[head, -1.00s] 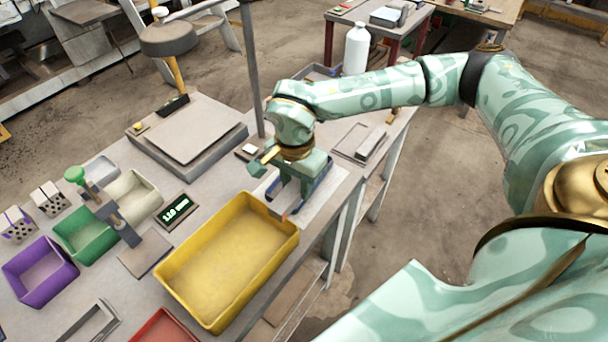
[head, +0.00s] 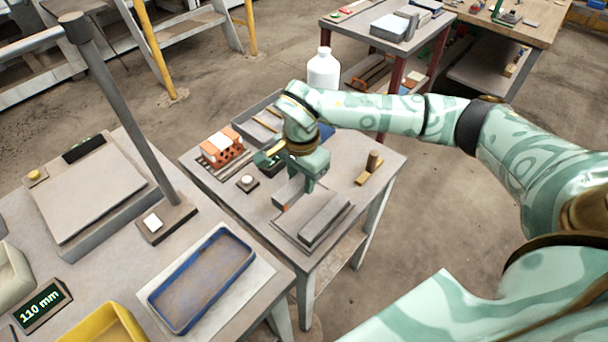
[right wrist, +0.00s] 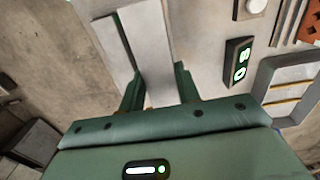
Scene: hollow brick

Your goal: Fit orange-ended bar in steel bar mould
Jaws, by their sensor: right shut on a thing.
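My right gripper (head: 297,192) is shut on a pale grey bar (right wrist: 155,45), which stretches away between the fingers in the right wrist view. My left gripper is out of view.
An empty blue tray (head: 202,278) lies on the front bench. An orange hollow brick (head: 221,148), a grey tray (head: 258,125) and a white bottle (head: 323,72) stand behind the gripper. A brown post on a base (head: 370,168) is at the right. A dark pole (head: 125,110) rises at the left.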

